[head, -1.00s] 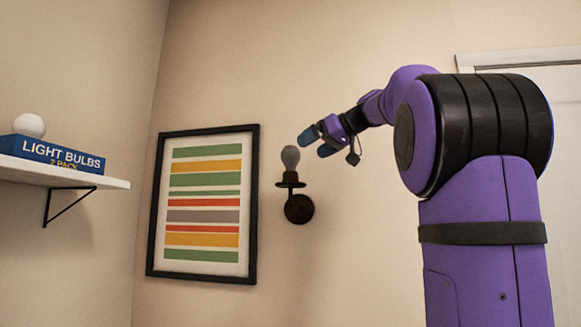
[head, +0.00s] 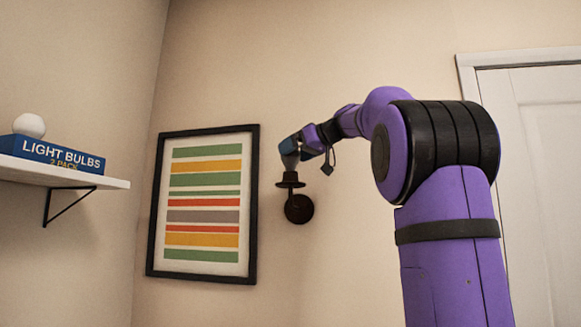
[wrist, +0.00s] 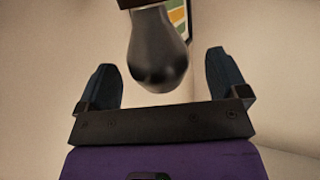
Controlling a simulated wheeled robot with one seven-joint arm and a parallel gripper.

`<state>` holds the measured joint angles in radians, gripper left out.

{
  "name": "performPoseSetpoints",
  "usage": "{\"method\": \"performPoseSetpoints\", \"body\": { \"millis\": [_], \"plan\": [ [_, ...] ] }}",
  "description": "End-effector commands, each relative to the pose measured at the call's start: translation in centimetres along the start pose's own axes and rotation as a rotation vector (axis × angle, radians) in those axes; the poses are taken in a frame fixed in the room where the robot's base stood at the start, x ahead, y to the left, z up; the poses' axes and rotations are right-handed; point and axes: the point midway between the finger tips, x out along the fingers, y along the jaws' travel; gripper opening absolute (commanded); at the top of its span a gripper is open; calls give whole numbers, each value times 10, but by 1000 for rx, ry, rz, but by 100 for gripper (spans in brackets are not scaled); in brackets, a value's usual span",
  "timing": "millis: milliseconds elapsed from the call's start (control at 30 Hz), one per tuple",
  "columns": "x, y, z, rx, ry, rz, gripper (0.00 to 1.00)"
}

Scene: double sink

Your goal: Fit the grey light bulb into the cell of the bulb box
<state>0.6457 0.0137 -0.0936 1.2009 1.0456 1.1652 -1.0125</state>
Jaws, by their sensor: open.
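The grey light bulb (head: 290,162) stands upright in the dark wall lamp (head: 298,207), its upper part hidden by my gripper (head: 291,145). In the wrist view the bulb (wrist: 158,52) hangs in from the top between the two dark fingers of my gripper (wrist: 160,64). The fingers are apart, with a clear gap on both sides of the bulb. The blue bulb box (head: 58,153), marked "LIGHT BULBS 2 PACK", lies on the shelf at the left. A white bulb (head: 29,125) shows above its left part. The cells of the box are hidden from this low angle.
The white shelf (head: 110,183) is fixed to the left wall on a black bracket (head: 66,205). A framed striped picture (head: 203,275) hangs between shelf and lamp. A white door (head: 535,170) is at the right. The air between lamp and shelf is clear.

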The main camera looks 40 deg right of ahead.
Motion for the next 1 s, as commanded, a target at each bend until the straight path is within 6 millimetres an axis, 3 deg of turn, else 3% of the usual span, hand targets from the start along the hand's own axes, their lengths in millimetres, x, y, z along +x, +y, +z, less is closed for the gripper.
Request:
{"method": "performPoseSetpoints", "body": {
  "millis": [167,433,633,1000],
  "plan": [
    [18,1,0,1,-1,1,92],
    [20,1,0,1,0,2,92],
    [20,1,0,1,0,2,49],
    [20,1,-1,1,0,1,48]
  ]
}}
